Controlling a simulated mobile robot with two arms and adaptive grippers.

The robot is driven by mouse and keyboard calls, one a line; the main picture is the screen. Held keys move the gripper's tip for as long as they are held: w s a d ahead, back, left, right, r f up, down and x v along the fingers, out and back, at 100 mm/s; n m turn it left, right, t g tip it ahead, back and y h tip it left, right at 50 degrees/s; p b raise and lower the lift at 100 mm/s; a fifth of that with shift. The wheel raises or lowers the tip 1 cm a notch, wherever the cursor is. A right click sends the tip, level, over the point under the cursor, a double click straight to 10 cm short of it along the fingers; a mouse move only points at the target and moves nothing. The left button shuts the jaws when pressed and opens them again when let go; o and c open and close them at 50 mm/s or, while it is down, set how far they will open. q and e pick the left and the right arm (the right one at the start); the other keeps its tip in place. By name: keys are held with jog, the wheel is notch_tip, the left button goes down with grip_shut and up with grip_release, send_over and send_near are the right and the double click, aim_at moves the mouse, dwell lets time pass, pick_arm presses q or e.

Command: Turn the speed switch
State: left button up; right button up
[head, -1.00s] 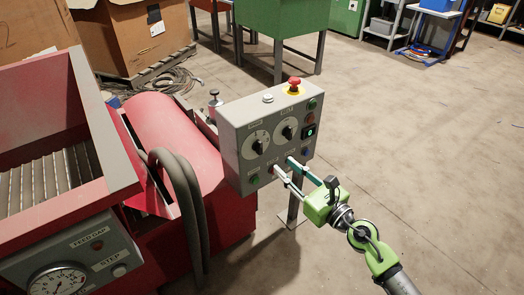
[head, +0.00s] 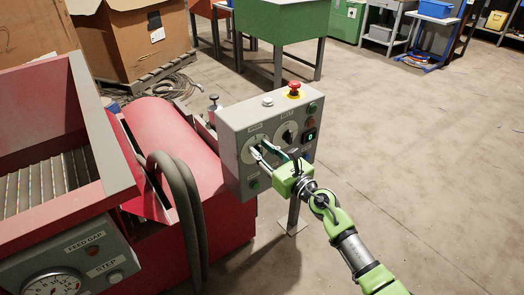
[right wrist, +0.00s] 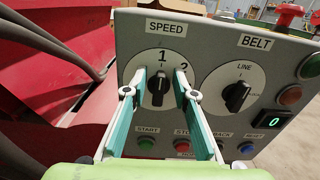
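The speed switch (right wrist: 158,88) is a black knob on a white dial under the SPEED label (right wrist: 166,28) on the grey control box (head: 232,178). Its pointer is up, at or near the 1, with a 2 to its right. My right gripper (right wrist: 160,80) is open, with its fingertips on either side of the knob in the right wrist view. Whether they touch it I cannot tell. In the head view my right gripper (head: 269,153) partly covers the speed dial (head: 252,146). My left gripper is not in view.
The belt switch (right wrist: 236,96) is on a dial to the right. Below are the green start button (right wrist: 146,143) and other buttons. A red emergency stop (head: 294,89) stands on top of the box. The red machine (head: 185,150) with hoses is at the left.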

jog(key=shift+c, duration=0.4)
grip_shut()
pick_arm(q)
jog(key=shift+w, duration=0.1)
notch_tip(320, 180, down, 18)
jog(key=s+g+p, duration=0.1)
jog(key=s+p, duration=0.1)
jog(key=p, duration=0.3)
pick_arm(e)
jog(key=shift+w+d+f+m, duration=0.15)
jog(key=shift+d+f+m, duration=0.15)
jog(key=shift+m, duration=2.75)
jog(key=shift+w+d+f+m, duration=0.25)
jog(key=shift+f+m, duration=0.15)
jog(key=shift+m, duration=2.6)
jog(key=shift+w+d+f+m, duration=0.1)
jog(key=shift+d+f+m, duration=0.2)
jog(key=shift+m, duration=2.75)
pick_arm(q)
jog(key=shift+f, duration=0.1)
